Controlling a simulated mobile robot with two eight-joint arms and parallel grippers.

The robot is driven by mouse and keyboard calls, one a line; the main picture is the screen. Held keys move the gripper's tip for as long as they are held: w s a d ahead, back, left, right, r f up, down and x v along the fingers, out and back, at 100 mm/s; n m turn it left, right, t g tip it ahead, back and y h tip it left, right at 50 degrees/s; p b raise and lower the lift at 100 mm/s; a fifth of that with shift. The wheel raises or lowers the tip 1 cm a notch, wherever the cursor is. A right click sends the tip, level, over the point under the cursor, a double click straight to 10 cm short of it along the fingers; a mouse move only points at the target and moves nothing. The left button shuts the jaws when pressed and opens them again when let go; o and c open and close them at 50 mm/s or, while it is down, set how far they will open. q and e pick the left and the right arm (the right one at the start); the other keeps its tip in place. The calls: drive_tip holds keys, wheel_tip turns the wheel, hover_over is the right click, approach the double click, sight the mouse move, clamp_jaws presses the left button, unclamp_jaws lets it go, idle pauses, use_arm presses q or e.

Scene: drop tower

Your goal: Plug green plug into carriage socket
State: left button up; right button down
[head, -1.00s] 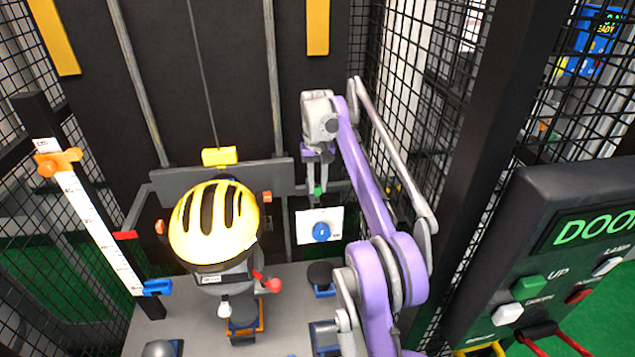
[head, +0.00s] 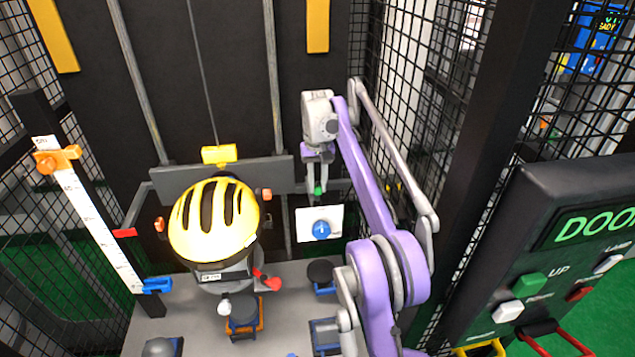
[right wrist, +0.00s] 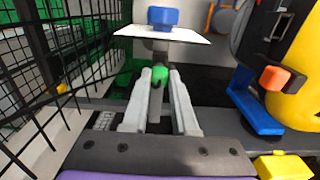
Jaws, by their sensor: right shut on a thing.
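My right gripper (head: 318,183) hangs in front of the dark back wall, above a white plate (head: 334,216). It is shut on the green plug (head: 318,190). In the right wrist view the green plug (right wrist: 160,75) sits between the two grey fingertips (right wrist: 159,80). A round blue piece (head: 321,229) is on the white plate, below the plug and apart from it. The blue piece (right wrist: 163,17) also shows in the right wrist view, beyond the plug. I cannot tell whether it is the carriage socket. My left gripper is not in view.
A yellow helmet (head: 213,219) on a dummy stands left of my gripper, beside a grey crossbar (head: 173,183). Black mesh (head: 440,100) stands close on the right. A control panel (head: 580,240) is at the lower right. A white scale (head: 95,222) is at the left.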

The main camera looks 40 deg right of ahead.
drive_tip(key=shift+f, duration=0.2)
drive_tip(key=shift+f+b, duration=0.7)
drive_tip(key=shift+f, duration=0.45)
drive_tip(key=shift+f, duration=0.25)
drive_tip(key=c, duration=0.6)
unclamp_jaws()
wheel_tip(320, 180, up, 11)
drive_tip(key=p, duration=0.3)
drive_tip(key=shift+f+p, duration=0.1)
drive_tip(key=shift+p, duration=0.3)
